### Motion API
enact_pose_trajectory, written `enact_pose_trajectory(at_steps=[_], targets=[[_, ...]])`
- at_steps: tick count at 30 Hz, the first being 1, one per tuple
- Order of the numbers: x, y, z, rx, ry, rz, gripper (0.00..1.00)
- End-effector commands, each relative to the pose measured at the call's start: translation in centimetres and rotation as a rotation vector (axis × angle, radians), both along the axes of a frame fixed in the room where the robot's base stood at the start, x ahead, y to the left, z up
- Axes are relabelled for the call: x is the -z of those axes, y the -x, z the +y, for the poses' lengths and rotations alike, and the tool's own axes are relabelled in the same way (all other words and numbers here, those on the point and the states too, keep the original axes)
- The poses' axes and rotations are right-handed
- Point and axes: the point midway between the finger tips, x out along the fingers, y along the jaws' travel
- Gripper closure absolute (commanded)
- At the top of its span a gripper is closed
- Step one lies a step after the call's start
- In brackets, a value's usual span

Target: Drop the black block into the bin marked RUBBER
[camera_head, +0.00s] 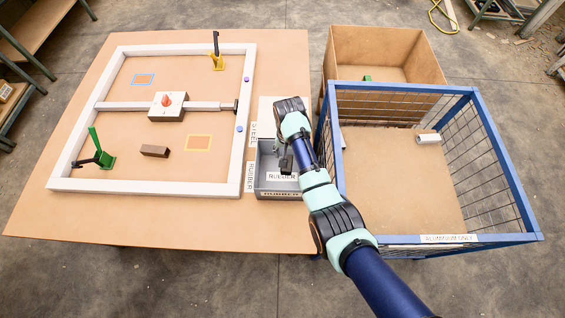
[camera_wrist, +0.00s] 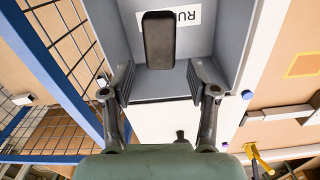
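The black block (camera_wrist: 158,40) shows in the wrist view inside the outline of the grey RUBBER bin (camera_wrist: 228,35), overlapping the bin's white label. I cannot tell whether it rests on the bin floor or is above it. My gripper (camera_wrist: 164,82) is open, with a clear gap between each finger and the block. In the head view the RUBBER bin (camera_head: 263,172) stands at the table's right edge, and my gripper (camera_head: 286,160) is over it, partly hidden by my wrist. The block cannot be made out there.
A bin marked STEEL stands behind the RUBBER bin. A blue mesh crate (camera_head: 478,239) marked for aluminium, holding a pale block (camera_head: 428,138), is close on the right. A wooden box (camera_head: 388,42) stands behind it. A white frame (camera_head: 150,187) and a brown block (camera_head: 155,151) are on the table.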

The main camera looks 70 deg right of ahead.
Motion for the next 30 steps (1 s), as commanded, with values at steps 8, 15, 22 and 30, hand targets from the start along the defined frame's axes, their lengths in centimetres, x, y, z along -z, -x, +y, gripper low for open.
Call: enact_pose_trajectory(at_steps=[8,15,22,30], targets=[[0.0,0.0,0.0,0.0,0.0,0.0,0.28],[-2.3,-0.1,-0.1,0.0,0.003,-0.003,0.28],[-6.5,-0.1,-0.1,0.0,0.003,-0.002,0.28],[-7.5,0.0,0.0,0.0,-0.001,0.0,0.28]])
